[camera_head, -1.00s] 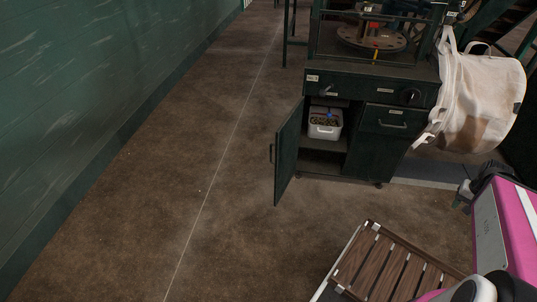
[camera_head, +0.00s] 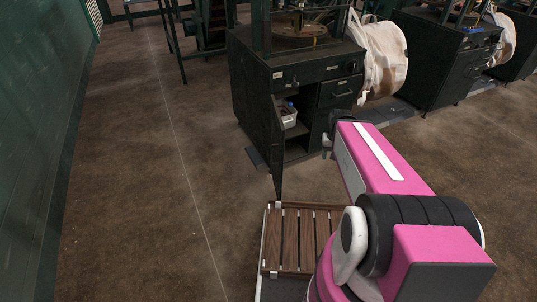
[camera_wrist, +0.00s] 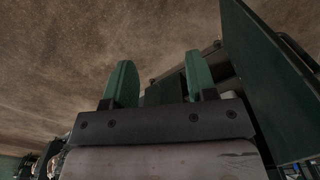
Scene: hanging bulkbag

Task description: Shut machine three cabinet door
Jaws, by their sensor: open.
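The machine cabinet (camera_head: 253,97) is dark green and stands at upper middle in the head view. Its door (camera_head: 278,160) is open, swung out toward me and seen almost edge-on. The door also shows as a dark green panel (camera_wrist: 262,75) with a handle at the right of the wrist view. My gripper (camera_wrist: 160,75) is open and empty, its two green fingers well apart, with the door to the right of them. In the head view my arm reaches toward the cabinet front, and its dark end is partly hidden behind the pink link.
A white bin (camera_head: 287,115) sits on the shelf inside the cabinet. A slatted wooden platform (camera_head: 290,238) lies in front of me. A white bulk bag (camera_head: 383,58) hangs right of the cabinet, and another cabinet (camera_head: 440,62) stands farther right. Brown floor (camera_head: 130,170) is clear on the left.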

